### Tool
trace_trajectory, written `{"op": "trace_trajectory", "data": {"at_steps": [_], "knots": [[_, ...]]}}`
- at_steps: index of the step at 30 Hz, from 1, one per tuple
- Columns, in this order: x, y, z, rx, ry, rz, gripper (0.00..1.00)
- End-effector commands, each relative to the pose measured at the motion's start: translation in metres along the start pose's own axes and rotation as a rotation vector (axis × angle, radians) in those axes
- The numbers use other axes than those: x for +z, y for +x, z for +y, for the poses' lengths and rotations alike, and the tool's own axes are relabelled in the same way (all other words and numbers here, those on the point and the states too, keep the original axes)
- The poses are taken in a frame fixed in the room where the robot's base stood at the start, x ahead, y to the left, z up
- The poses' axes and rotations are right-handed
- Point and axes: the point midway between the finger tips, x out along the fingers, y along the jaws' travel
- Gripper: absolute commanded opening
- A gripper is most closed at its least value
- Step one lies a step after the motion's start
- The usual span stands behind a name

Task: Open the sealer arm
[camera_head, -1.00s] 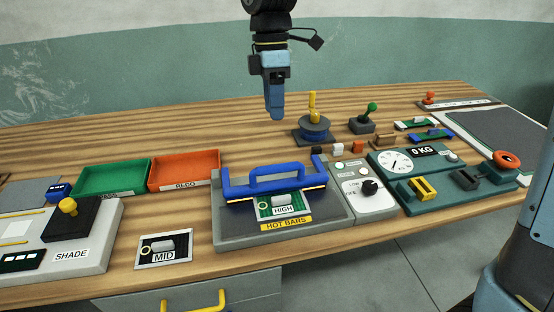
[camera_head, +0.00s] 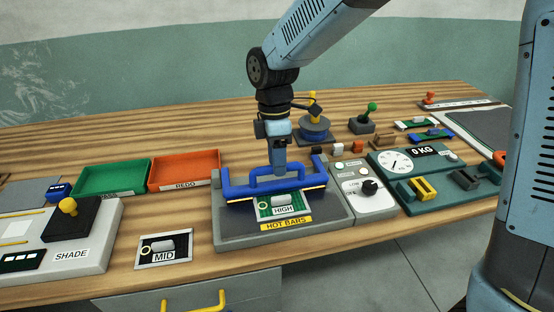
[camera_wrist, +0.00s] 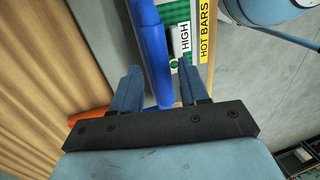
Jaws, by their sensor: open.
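The blue sealer arm (camera_head: 232,190) lies low across the grey sealer base (camera_head: 232,232) marked HOT BARS, with a raised handle (camera_head: 262,183) in its middle. A green netting sample (camera_head: 270,208) labelled HIGH lies at the arm's front edge. My gripper (camera_head: 279,171) points down at the handle in the head view. In the wrist view my gripper (camera_wrist: 158,78) has its two fingers apart, with the blue handle bar (camera_wrist: 152,45) running between them. I cannot tell whether the fingers touch the bar; its part behind the gripper is hidden.
A control box with a black knob (camera_head: 369,187) adjoins the sealer on its right, beside a scale (camera_head: 396,160). Green (camera_head: 110,178) and orange (camera_head: 184,170) trays stand to the left. A MID sample (camera_head: 163,248) lies in front left.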

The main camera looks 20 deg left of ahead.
Motion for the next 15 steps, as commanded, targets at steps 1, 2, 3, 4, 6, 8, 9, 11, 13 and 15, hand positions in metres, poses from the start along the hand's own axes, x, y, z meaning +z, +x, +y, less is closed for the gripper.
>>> {"op": "trace_trajectory", "data": {"at_steps": [1,2,3,4,6,8,9,11,13,15], "knots": [[0.0001,0.0021,-0.0002,-0.001,0.0,0.0,0.44],[0.0001,0.0027,-0.0002,-0.001,0.0,0.0,0.44],[0.0001,0.0033,-0.0002,-0.001,0.0,0.0,0.44],[0.0001,0.0035,-0.0002,-0.001,0.0,0.0,0.44],[0.0001,0.0035,-0.0002,-0.001,0.0,0.0,0.44],[0.0001,0.0034,-0.0001,-0.001,0.0,0.0,0.44],[0.0,0.0033,-0.0001,-0.001,0.0,0.0,0.44],[0.0,0.0033,-0.0001,-0.001,0.0,0.0,0.41],[0.0,0.0032,-0.0001,0.0,0.0,0.0,0.35],[0.0,0.0031,-0.0001,0.0,0.0,0.0,0.28]]}}
